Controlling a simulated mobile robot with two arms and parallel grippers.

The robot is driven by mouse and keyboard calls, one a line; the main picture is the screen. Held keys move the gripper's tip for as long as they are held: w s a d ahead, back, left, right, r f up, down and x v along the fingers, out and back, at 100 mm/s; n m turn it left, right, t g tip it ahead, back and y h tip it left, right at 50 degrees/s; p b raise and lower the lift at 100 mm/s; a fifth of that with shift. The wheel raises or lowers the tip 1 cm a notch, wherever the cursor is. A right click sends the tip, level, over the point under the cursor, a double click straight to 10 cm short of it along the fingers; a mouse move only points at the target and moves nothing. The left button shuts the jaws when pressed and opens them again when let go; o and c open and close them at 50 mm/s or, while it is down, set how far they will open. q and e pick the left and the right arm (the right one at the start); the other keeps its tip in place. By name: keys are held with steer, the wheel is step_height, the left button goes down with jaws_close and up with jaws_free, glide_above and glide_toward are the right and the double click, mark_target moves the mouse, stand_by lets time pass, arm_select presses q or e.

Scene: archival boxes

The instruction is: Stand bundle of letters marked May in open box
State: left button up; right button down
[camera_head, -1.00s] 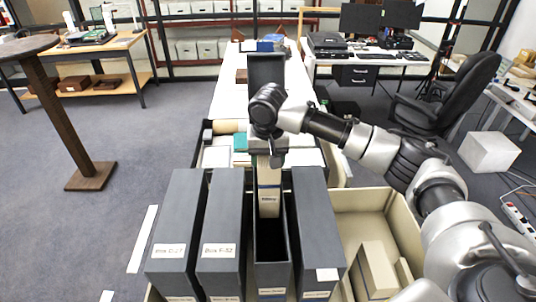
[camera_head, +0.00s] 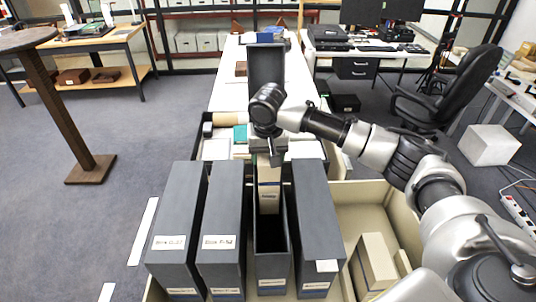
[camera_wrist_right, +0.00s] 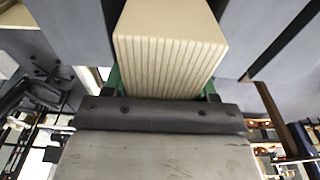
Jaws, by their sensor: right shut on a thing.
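My right gripper (camera_head: 268,155) is shut on a cream bundle of letters (camera_head: 269,186) with a label on its front, too small to read surely. The bundle hangs upright at the far end of the open grey box (camera_head: 271,262), its lower part inside the box. In the right wrist view the layered edges of the bundle (camera_wrist_right: 170,55) show between the fingers (camera_wrist_right: 160,92). Whether the bundle touches the box floor is hidden. My left gripper is not in view.
Closed grey boxes stand close on both sides: two at left (camera_head: 178,230) (camera_head: 221,235) and one at right (camera_head: 318,230). A beige crate (camera_head: 385,200) at right holds more cream bundles (camera_head: 372,265). A dark tray with small items lies behind.

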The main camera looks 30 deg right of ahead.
steer(key=shift+f, duration=0.1)
steer(key=shift+f+b, duration=0.3)
steer(key=shift+f, duration=2)
steer(key=shift+c, duration=1.2)
jaws_free()
step_height(320, 180, up, 6)
steer(key=p, duration=0.1)
